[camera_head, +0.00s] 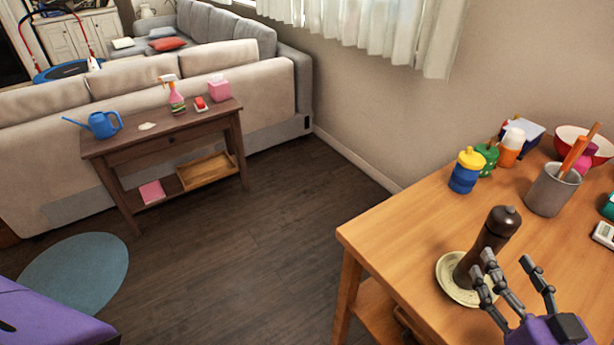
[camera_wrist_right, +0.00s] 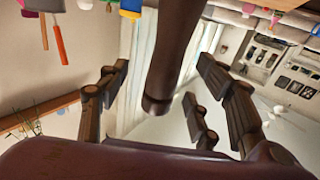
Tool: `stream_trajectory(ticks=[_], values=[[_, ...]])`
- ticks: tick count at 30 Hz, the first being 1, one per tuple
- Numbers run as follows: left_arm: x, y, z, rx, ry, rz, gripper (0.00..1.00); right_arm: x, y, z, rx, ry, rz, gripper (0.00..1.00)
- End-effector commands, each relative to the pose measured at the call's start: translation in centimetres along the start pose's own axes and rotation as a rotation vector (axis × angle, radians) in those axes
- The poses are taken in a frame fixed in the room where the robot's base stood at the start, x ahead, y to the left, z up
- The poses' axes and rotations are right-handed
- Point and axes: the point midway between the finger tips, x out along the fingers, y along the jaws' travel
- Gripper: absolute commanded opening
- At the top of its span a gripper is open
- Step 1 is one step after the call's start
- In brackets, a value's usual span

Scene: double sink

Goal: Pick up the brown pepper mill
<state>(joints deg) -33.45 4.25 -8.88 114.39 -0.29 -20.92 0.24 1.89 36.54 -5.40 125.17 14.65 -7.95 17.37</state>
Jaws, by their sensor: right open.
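The brown pepper mill (camera_head: 488,243) is dark and tall with a rounded knob on top. It stands on a pale green plate (camera_head: 446,279) near the front left of the wooden table; its top leans right in the picture, and I cannot tell if it is truly tilted. My right gripper (camera_head: 514,279) is open, close to the mill on its near right side, and overlaps its lower part in the head view. In the right wrist view the mill (camera_wrist_right: 181,45) shows between the spread fingers, with a gap on both sides. My left gripper is not in view.
On the wooden table (camera_head: 410,235), a blue and yellow bottle (camera_head: 466,171), a green pot (camera_head: 488,158), an orange bottle (camera_head: 510,147) and a grey utensil cup (camera_head: 551,190) stand behind the mill. A side table (camera_head: 160,140) stands by the sofa. The floor between is clear.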

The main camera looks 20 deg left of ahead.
Motion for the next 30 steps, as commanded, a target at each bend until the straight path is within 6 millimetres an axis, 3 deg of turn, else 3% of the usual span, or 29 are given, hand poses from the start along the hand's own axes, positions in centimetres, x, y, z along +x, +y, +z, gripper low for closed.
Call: stream_trajectory(ticks=[13, 23, 30], values=[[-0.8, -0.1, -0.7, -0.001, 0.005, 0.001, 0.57, 6.0, -0.6, -0.3, 0.000, 0.004, 0.000, 0.59], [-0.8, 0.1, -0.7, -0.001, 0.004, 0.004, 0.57, 6.6, -0.6, 0.0, -0.001, 0.000, 0.000, 0.59], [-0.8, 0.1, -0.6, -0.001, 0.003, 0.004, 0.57, 6.6, -0.6, -0.1, -0.001, 0.000, 0.000, 0.28]])
